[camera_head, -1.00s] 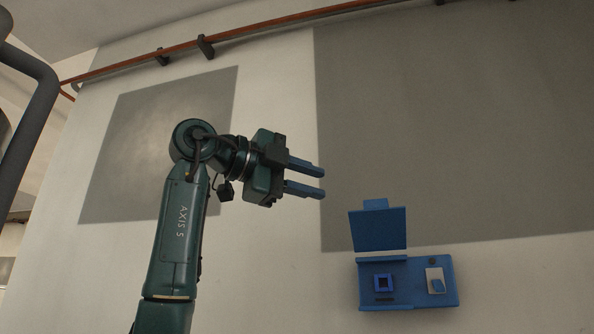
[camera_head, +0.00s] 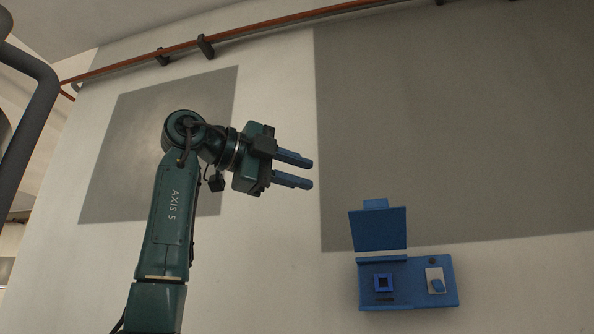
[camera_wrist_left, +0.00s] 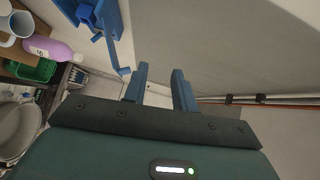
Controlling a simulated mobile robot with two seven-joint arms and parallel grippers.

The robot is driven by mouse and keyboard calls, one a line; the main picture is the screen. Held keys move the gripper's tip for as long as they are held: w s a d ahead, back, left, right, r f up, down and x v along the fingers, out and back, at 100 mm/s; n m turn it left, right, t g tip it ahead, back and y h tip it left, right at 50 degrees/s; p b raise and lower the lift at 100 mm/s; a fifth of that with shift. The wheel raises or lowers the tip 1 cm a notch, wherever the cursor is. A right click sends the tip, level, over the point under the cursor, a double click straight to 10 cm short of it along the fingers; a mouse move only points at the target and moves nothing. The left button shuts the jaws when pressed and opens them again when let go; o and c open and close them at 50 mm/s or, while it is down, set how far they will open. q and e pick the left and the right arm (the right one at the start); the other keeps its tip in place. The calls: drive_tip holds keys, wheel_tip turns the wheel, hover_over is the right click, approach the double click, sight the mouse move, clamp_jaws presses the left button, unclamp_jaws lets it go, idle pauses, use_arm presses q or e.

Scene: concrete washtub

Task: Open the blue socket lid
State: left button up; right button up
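The blue socket box (camera_head: 408,284) is fixed to the wall at the lower right of the head view. Its lid (camera_head: 379,230) stands raised above the box, showing the square socket (camera_head: 383,283) below it. My left gripper (camera_head: 312,173) is up and to the left of the lid, apart from it. Its two blue fingers are spread with nothing between them. In the left wrist view the fingers (camera_wrist_left: 160,88) are also apart, and part of the blue socket box (camera_wrist_left: 92,18) shows at the top left. My right gripper is in neither view.
A rotary switch (camera_head: 436,281) sits on the right of the box. A copper pipe (camera_head: 260,33) runs along the wall above. The left wrist view shows a purple bottle (camera_wrist_left: 48,48), a green container (camera_wrist_left: 38,70) and a white basin (camera_wrist_left: 18,128) at left. The wall around the gripper is clear.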

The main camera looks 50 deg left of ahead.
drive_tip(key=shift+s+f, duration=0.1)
use_arm(q)
drive_tip(key=v, duration=1.3)
drive_tip(key=shift+b, duration=0.45)
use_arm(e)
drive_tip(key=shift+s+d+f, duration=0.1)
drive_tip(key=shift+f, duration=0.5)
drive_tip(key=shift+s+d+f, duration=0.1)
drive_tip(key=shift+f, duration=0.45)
use_arm(q)
drive_tip(key=shift+s, duration=0.1)
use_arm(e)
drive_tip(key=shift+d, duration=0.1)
